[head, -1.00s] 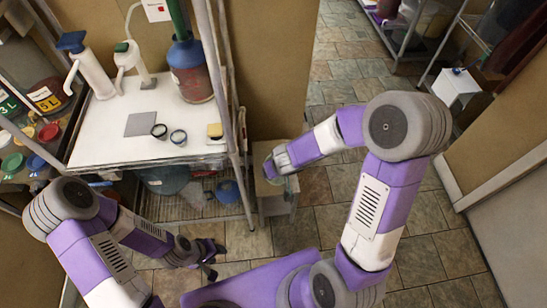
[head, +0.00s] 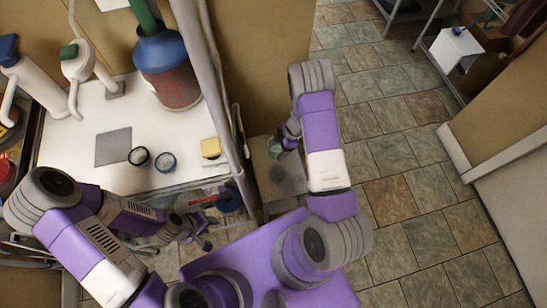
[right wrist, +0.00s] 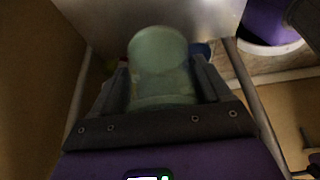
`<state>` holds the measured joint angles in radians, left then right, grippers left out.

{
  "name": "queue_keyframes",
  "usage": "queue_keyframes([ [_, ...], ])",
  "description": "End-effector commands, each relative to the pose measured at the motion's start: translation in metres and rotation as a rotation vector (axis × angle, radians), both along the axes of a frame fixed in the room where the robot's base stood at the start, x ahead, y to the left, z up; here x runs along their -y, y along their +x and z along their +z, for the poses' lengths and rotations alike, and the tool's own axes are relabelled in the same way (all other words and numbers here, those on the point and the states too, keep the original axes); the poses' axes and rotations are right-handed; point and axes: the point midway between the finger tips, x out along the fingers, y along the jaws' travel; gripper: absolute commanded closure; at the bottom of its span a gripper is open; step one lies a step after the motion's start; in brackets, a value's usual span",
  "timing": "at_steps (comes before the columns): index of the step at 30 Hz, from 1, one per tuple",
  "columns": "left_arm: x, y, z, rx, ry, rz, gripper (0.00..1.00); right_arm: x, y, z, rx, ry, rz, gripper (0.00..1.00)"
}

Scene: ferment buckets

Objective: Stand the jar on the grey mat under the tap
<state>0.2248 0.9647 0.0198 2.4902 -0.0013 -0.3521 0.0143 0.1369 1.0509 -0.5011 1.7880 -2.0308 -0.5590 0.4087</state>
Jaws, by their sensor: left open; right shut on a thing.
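The jar (head: 274,150) is pale green and see-through, in my right gripper (head: 282,143) to the right of the white bench. In the right wrist view the jar (right wrist: 158,65) sits between the two dark fingers of my right gripper (right wrist: 165,88), which is shut on it. The grey mat (head: 113,147) lies flat and empty on the bench top. A white tap with a green top (head: 78,65) stands behind the mat. My left gripper (head: 203,232) is open and empty, low in front of the bench's front edge.
Two dark rings (head: 138,156) lie right of the mat, and a yellow sponge (head: 211,148) lies near the right edge. A blue and red vessel (head: 172,72) stands at the back. A bench post (head: 208,85) rises between jar and mat. A low stand (head: 278,182) is below the jar.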

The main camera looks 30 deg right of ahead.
Motion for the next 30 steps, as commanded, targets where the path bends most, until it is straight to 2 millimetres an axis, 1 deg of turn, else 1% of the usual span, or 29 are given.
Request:
queue_keyframes([
  [5, 0.000, 0.000, -0.009, -0.001, 0.000, 0.000, 0.57, 0.002, -0.003, -0.025, 0.000, 0.004, 0.029, 0.59],
  [10, 0.000, 0.000, -0.021, -0.001, 0.000, 0.000, 0.57, 0.001, -0.003, -0.057, -0.001, 0.005, 0.027, 0.59],
  [16, 0.000, 0.000, -0.027, -0.001, 0.000, 0.000, 0.57, 0.001, -0.002, -0.076, 0.000, 0.004, 0.026, 0.59],
  [21, 0.000, 0.000, -0.035, 0.000, 0.000, 0.000, 0.57, 0.001, -0.002, -0.101, 0.000, 0.004, 0.024, 0.59],
  [23, 0.000, 0.000, -0.036, 0.000, 0.000, 0.000, 0.57, 0.001, -0.001, -0.104, 0.002, 0.004, 0.024, 0.59],
  [30, 0.000, 0.000, -0.035, 0.000, 0.000, 0.000, 0.57, 0.001, -0.001, -0.102, 0.001, 0.004, 0.025, 0.59],
])
